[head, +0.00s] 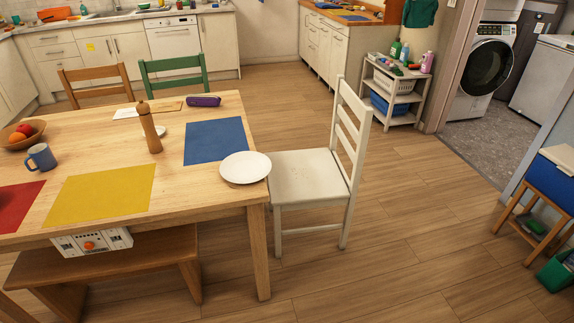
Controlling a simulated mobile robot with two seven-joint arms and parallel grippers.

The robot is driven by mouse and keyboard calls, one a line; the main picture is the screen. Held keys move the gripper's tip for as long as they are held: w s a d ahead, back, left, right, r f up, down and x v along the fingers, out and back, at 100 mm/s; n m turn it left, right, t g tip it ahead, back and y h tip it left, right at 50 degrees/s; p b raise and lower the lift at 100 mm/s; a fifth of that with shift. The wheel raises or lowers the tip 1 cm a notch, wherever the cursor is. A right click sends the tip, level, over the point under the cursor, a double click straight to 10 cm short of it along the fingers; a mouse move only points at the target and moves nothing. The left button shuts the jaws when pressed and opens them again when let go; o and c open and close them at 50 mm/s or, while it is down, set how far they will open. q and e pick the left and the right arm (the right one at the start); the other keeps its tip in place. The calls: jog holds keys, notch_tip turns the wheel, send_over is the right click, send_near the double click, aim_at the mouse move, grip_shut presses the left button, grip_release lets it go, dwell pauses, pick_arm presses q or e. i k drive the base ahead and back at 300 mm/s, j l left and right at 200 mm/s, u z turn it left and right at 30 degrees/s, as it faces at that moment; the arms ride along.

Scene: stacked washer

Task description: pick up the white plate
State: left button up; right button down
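The white plate (245,167) lies flat at the right end of the wooden dining table (172,182), by its near right corner. Its right edge reaches to or slightly past the table's edge, close to the white chair. Nothing sits on the plate. Neither of my grippers shows in the head view.
A white chair (308,178) stands against the table's right end. Near the plate are a blue placemat (215,141), a yellow placemat (100,195) and a pepper mill (149,127). A wooden bench (120,262) stands at the table's near side. The floor (400,240) right of the chair is clear.

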aim_at(245, 167)
jog(key=i+l+u, duration=0.2)
jog(key=u, duration=0.2)
jog(key=i+l+u, duration=0.15)
jog(key=u, duration=0.3)
jog(key=i+l+u, duration=0.1)
jog(key=l, duration=0.25)
jog(key=i+l+u, duration=0.15)
jog(key=l, duration=0.2)
jog(key=l+u, duration=0.1)
jog(key=l, duration=0.3)
jog(key=i+l, duration=0.15)
jog(key=l, duration=0.3)
jog(key=i+l, duration=0.1)
jog(key=l, duration=0.35)
jog(key=i+l+u, duration=0.1)
jog(key=l, duration=0.35)
jog(key=i+l, duration=0.15)
jog(key=l, duration=0.3)
jog(key=i+l, duration=0.15)
jog(key=l, duration=0.3)
